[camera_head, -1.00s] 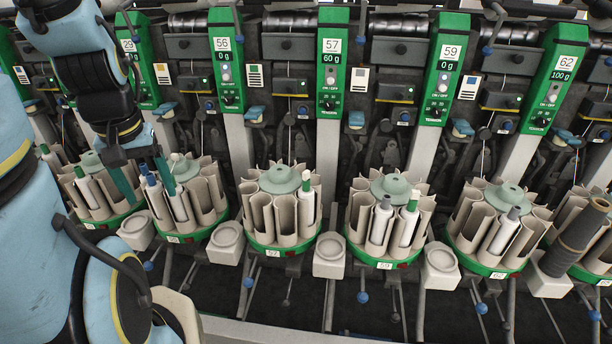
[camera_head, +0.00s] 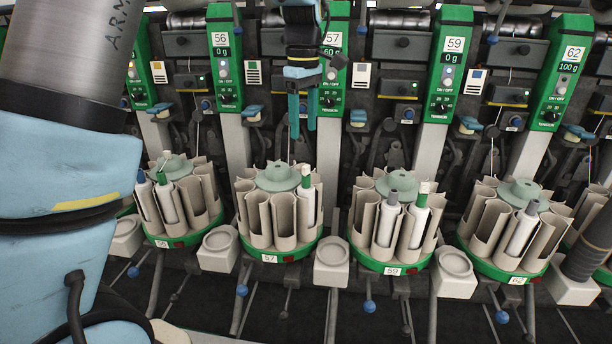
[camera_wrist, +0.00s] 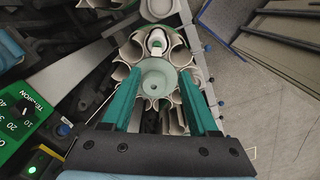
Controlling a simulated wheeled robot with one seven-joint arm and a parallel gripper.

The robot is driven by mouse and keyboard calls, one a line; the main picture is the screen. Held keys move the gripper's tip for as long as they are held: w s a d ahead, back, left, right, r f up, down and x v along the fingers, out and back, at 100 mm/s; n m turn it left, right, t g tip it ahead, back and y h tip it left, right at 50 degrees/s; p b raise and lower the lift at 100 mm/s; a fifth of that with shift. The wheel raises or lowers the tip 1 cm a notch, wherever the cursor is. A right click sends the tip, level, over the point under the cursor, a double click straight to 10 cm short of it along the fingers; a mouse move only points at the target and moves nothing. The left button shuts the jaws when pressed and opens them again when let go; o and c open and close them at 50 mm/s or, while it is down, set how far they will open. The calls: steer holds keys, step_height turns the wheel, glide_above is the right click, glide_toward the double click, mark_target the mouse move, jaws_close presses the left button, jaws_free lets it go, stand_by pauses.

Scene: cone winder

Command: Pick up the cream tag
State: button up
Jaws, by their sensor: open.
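No single thing stands out as the cream tag. Pale cards with coloured marks hang on the machine: one left of the 57 panel (camera_head: 252,73), one right of it (camera_head: 360,76) and one right of the 59 panel (camera_head: 474,82). A white tube with a green band and pale tip (camera_head: 306,190) stands in magazine 57 (camera_head: 268,252). My gripper (camera_head: 303,133) is open and empty, pointing down above magazine 57. In the wrist view, a white tube (camera_wrist: 157,42) and the green hub (camera_wrist: 155,84) lie beyond the spread fingers of my gripper (camera_wrist: 160,74).
Magazine 59 (camera_head: 376,266) and magazine 62 (camera_head: 492,264) stand to the right with tubes in them. Cream trays (camera_head: 331,260) sit between the magazines. The green 57 panel (camera_head: 334,90) is close behind my gripper. My arm covers the left side of the head view.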

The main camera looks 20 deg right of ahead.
glide_above(307, 166)
steer(key=f, duration=0.2)
steer(key=a+f, duration=0.1)
steer(key=f, duration=0.1)
steer(key=shift+f+p, duration=0.2)
steer(key=shift+p, duration=0.1)
steer(key=shift+d+f+p, duration=0.25)
steer(key=shift+f+p, duration=0.2)
steer(key=shift+f, duration=0.9)
steer(key=shift+d+f+p, duration=0.2)
steer(key=shift+f+p, duration=0.25)
steer(key=shift+f, duration=0.9)
steer(key=shift+c, duration=0.2)
steer(key=c, duration=0.9)
